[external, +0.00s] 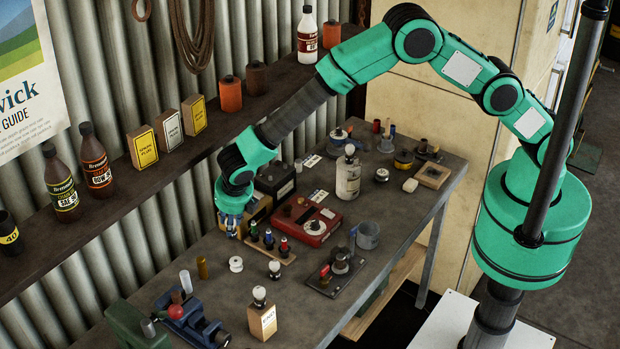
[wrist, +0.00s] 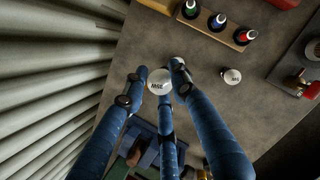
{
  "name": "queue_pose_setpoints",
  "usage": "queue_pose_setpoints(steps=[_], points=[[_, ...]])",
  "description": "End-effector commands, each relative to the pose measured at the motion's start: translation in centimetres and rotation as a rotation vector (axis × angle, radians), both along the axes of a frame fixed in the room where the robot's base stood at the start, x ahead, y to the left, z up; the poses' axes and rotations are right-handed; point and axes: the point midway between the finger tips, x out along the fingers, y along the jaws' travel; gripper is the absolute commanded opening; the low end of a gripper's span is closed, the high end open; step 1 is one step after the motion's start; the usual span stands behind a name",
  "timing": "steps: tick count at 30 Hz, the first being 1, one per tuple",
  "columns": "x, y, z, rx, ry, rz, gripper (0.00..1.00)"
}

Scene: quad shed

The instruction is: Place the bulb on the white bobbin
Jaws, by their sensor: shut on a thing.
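My gripper (external: 232,232) has blue fingers and hangs over the table near the wall. In the external view the fingers mostly hide this bulb.
Another white-topped bulb (external: 274,268) stands right of the bobbin. A further one sits on a small box (external: 262,321). A wooden rack (external: 284,258) with coloured pieces lies behind. A blue vise (external: 196,325) stands at the front. The shelf (external: 120,183) runs along the wall.

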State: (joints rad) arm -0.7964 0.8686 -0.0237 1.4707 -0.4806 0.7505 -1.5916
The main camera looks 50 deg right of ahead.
Motion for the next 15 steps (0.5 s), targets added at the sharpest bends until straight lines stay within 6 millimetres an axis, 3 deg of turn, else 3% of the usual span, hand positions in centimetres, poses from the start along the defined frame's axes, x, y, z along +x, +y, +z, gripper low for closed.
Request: queue_pose_setpoints(steps=[15], points=[[0.0, 0.0, -5.7, 0.000, 0.000, 0.000, 0.01]])
